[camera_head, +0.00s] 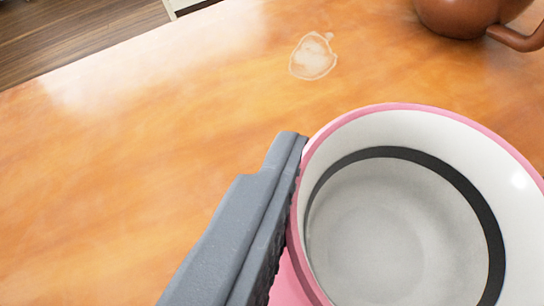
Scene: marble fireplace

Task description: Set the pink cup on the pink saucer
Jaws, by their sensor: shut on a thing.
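The pink cup (410,112) fills the lower right of the view, seen from above into its mouth. It has a pink rim, a white inside with a dark band, and a grey-looking floor; it appears empty. My gripper (286,150) shows one grey finger, lying against the cup's left outer side. The other finger is out of view. My gripper is shut on the cup. A bit of pink shows below the rim beside the finger; I cannot tell whether it is the cup's side or something under it. No pink saucer can be made out.
A glossy orange-brown wooden table (130,170) spreads under the cup, clear on the left. A brown rounded pot with a handle or spout (458,15) stands at the top right. A pale stain (313,57) marks the tabletop. The table's far edge crosses the upper left, with dark floor beyond.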

